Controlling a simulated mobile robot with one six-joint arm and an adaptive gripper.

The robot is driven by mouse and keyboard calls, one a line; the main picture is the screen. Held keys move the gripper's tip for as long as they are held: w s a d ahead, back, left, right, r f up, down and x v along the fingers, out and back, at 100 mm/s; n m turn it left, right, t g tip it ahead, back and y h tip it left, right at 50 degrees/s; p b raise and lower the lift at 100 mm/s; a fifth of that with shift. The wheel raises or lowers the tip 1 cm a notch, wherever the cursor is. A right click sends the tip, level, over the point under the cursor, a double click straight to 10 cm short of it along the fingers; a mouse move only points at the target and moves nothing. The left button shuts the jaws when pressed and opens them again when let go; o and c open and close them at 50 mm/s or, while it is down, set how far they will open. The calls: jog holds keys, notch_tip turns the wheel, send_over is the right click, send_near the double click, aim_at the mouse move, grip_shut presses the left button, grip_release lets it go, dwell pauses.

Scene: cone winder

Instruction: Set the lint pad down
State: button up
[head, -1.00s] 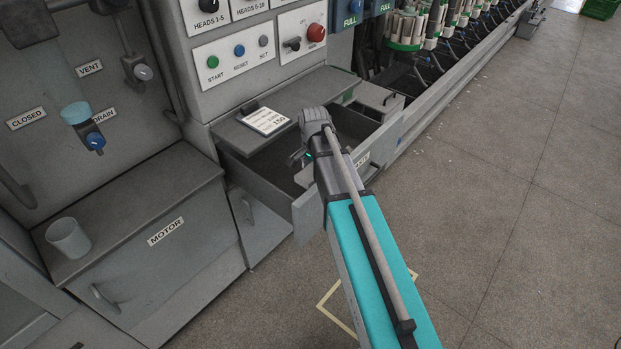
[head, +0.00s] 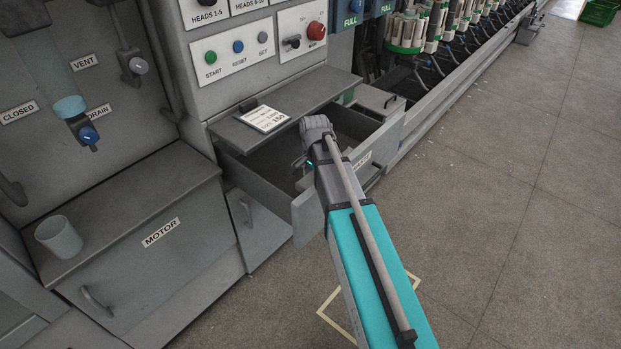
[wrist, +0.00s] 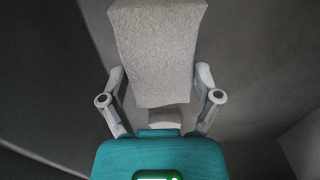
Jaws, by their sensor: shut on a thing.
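The lint pad (wrist: 157,55) is a pale grey, rough-faced block in the wrist view. My gripper (wrist: 160,85) is shut on it, with one finger at each side of the pad. In the head view my gripper (head: 304,166) is over the open drawer (head: 262,188), mostly hidden behind my own arm. The pad cannot be made out in the head view. Grey surfaces lie behind the pad in the wrist view; whether it touches them I cannot tell.
A ledge above the drawer holds a printed card (head: 264,118). A grey lidded box (head: 380,100) sits at the drawer's right end. A cup (head: 59,237) stands on the motor cabinet (head: 125,205) at left. The floor (head: 500,230) at right is clear.

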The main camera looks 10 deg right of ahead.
jog(key=shift+f+b, duration=0.45)
jog(key=shift+f, duration=0.05)
jog(key=o, duration=0.7)
jog(key=shift+c, duration=0.2)
jog(key=shift+r, duration=0.2)
notch_tip(320, 180, up, 13)
jog(key=p, duration=1.3)
